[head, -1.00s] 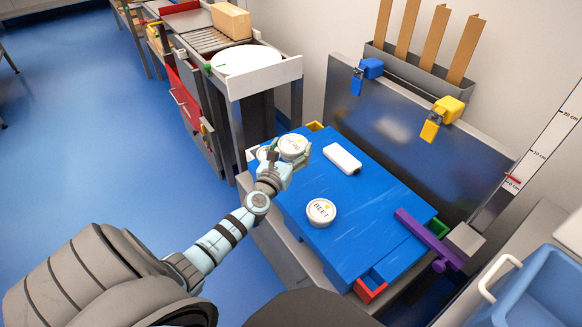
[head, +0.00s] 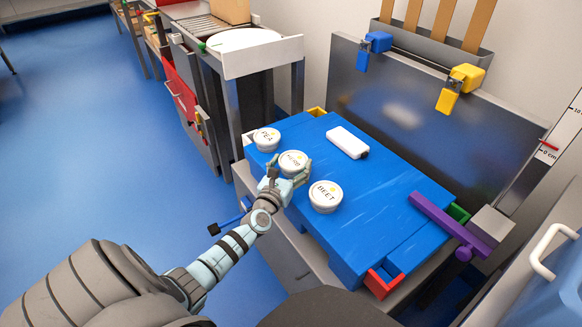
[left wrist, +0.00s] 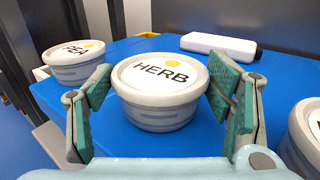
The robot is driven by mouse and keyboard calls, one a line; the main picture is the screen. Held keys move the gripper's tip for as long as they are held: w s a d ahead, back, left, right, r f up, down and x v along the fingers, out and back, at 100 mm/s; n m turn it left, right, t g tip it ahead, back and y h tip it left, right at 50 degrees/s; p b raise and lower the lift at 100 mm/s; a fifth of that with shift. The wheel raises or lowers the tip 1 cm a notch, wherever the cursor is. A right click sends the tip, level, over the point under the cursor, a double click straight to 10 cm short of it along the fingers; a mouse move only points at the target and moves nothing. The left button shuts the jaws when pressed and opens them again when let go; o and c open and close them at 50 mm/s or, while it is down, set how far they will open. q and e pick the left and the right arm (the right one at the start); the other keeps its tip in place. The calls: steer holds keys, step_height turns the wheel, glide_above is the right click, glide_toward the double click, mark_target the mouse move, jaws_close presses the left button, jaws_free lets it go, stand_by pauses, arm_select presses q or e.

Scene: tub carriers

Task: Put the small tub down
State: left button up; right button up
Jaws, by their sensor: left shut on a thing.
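The small tub (head: 293,161), round and pale grey with a white lid marked HERB and a yellow dot, is between the fingers of my left gripper (head: 291,171). In the left wrist view the fingers of the gripper (left wrist: 160,85) are shut on the sides of the HERB tub (left wrist: 160,112). The tub is upright, at or just above the blue worktop (head: 390,205); I cannot tell whether its base touches. It is between the PEA tub (head: 266,140) and the BEET tub (head: 325,197), apart from both. My right gripper is not in view.
A dark upright panel (head: 420,110) with blue and yellow clamps stands behind. The middle right of the worktop is clear.

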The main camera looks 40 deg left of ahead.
arm_select(q)
steer(key=shift+f, duration=0.15)
steer(key=o, duration=1.3)
